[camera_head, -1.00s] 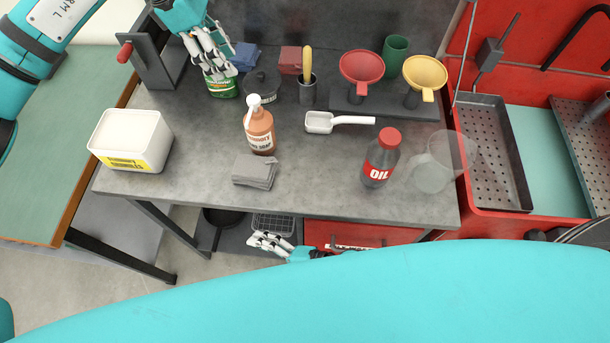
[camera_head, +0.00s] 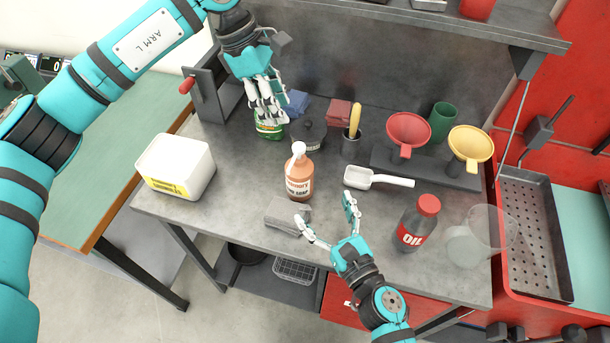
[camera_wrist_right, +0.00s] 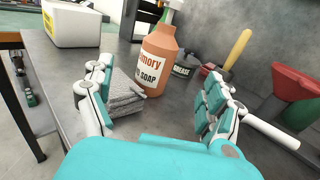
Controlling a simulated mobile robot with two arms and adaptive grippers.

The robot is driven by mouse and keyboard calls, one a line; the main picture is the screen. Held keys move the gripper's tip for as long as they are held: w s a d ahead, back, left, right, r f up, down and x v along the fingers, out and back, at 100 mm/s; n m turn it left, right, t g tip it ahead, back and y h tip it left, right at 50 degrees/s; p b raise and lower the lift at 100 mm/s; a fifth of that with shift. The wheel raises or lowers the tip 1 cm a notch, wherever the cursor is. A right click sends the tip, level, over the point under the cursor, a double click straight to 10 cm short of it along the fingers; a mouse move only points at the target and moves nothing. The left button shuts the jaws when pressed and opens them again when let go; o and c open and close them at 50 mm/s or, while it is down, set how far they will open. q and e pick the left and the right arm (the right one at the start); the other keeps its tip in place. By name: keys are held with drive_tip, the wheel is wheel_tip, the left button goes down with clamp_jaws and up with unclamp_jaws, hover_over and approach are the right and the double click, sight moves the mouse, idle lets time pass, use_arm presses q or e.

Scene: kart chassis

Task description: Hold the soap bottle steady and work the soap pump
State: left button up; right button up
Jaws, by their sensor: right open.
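The orange soap bottle (camera_head: 298,180) with its white pump (camera_head: 298,151) stands upright on the grey bench. In the right wrist view the bottle (camera_wrist_right: 155,62) stands ahead, between the spread fingers, with the pump's top cut off. My right gripper (camera_head: 328,221) is open and empty, in front of the bottle and apart from it. My left gripper (camera_head: 270,113) is at the back left of the bench, at a green can (camera_head: 268,128), away from the soap bottle. Its fingers are over the can's top; whether they grip it is not clear.
A folded grey cloth (camera_head: 284,222) lies in front of the bottle, partly behind my right fingers. A white scoop (camera_head: 377,178) and oil bottle (camera_head: 418,222) are to the right. A dark grease pot (camera_head: 308,131) stands behind. A white tub (camera_head: 176,166) stands left.

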sight(299, 171)
drive_tip(key=x, duration=1.2)
drive_tip(key=shift+w+a, duration=0.1)
drive_tip(key=shift+w, duration=0.15)
drive_tip(key=c, duration=1.8)
use_arm(q)
drive_tip(key=shift+d+m, duration=0.25)
drive_tip(key=shift+m, duration=0.05)
drive_tip(key=c, duration=0.4)
drive_tip(key=d+m+y, duration=0.1)
drive_tip(key=m, duration=0.1)
drive_tip(key=d+m+y, duration=0.1)
drive_tip(key=d+m, duration=0.1)
drive_tip(key=shift+s+r, duration=0.2)
drive_tip(key=shift+s, duration=0.15)
clamp_jaws()
use_arm(e)
drive_tip(key=shift+f, duration=0.1)
drive_tip(key=shift+s, duration=0.1)
use_arm(q)
drive_tip(key=shift+d+f+m+t+y, duration=0.15)
drive_tip(key=shift+f+m+y, duration=0.4)
drive_tip(key=shift+f, duration=1.1)
drive_tip(key=shift+d+f+m+t+y, duration=0.15)
drive_tip(key=shift+f+m+y, duration=0.4)
drive_tip(key=shift+f, duration=1.1)
